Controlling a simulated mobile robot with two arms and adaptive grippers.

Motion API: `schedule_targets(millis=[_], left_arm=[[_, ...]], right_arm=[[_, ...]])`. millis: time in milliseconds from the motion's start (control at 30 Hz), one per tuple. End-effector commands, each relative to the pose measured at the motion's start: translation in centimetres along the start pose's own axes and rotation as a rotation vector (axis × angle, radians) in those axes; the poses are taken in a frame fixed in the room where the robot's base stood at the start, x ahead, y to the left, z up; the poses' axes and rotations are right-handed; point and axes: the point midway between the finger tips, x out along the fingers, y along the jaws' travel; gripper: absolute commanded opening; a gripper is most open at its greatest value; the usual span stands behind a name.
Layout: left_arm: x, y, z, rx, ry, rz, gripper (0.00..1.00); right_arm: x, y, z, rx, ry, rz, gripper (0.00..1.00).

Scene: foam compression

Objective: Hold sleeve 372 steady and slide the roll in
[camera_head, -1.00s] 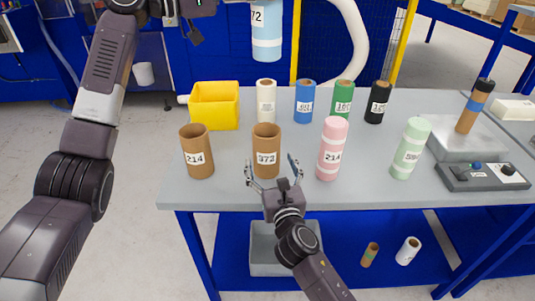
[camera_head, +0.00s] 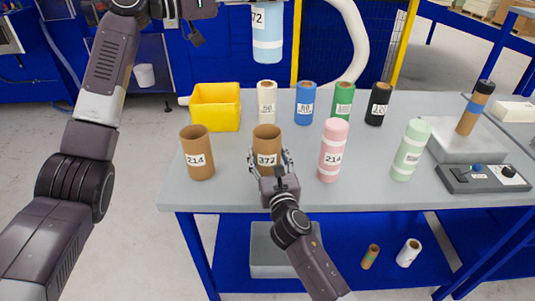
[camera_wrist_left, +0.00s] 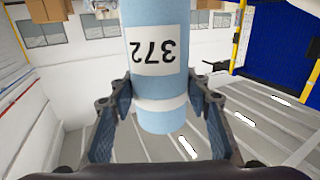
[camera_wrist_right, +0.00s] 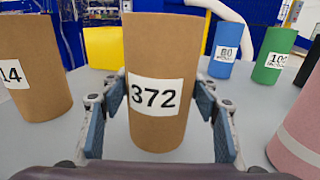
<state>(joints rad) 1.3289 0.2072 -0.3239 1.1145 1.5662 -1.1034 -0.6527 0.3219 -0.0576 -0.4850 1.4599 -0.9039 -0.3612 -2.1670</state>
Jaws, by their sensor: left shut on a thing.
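Brown cardboard sleeve 372 (camera_head: 267,140) stands upright on the table, its top open. My right gripper (camera_head: 269,163) is open with a finger on each side of the sleeve's lower part. In the right wrist view the sleeve (camera_wrist_right: 158,55) stands between the fingers (camera_wrist_right: 160,98); whether they touch it I cannot tell. The light blue roll labelled 372 (camera_head: 267,42) hangs upright above and behind the table, its top cut off. My left gripper (camera_wrist_left: 160,97) is shut on this roll (camera_wrist_left: 157,25), below its label in the left wrist view.
Brown sleeve 214 (camera_head: 197,143) stands left of sleeve 372, and pink roll 214 (camera_head: 331,150) right of it. A green roll (camera_head: 408,145), a yellow bin (camera_head: 216,108) and several short rolls stand around. A control box (camera_head: 485,179) is at right. The front table strip is clear.

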Motion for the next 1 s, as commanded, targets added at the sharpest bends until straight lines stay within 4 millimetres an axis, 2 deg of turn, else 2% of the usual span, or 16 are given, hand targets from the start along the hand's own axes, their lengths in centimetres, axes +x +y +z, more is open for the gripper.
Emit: schedule_targets(millis=[33,167,433,533,667,800,900,1000], left_arm=[[0.0,0.0,0.0,0.000,0.000,0.000,0.21],[0.0,0.0,0.0,0.000,0.000,0.000,0.21],[0.0,0.0,0.0,0.000,0.000,-0.001,0.21],[0.2,-0.1,0.7,-0.001,0.000,-0.011,0.21],[0.8,-0.3,3.1,-0.003,-0.001,-0.059,0.21],[1.6,-0.6,7.3,-0.002,-0.002,-0.161,0.21],[1.6,-0.8,9.8,-0.001,0.000,-0.250,0.21],[1.3,-0.6,11.4,0.000,0.002,-0.325,0.21]], right_arm=[[0.0,0.0,0.0,0.000,0.000,0.000,0.44],[0.0,0.0,0.0,0.000,0.000,0.000,0.30],[0.0,0.0,-0.1,0.000,0.001,0.000,0.30],[0.0,0.0,-0.1,0.000,0.001,0.000,0.30],[0.0,0.0,-0.1,0.000,0.001,0.000,0.30],[0.0,0.0,-0.1,0.000,0.001,0.000,0.30],[0.0,0.0,-0.1,0.000,0.001,0.000,0.30],[0.0,0.0,-0.1,0.000,0.001,0.000,0.30]])
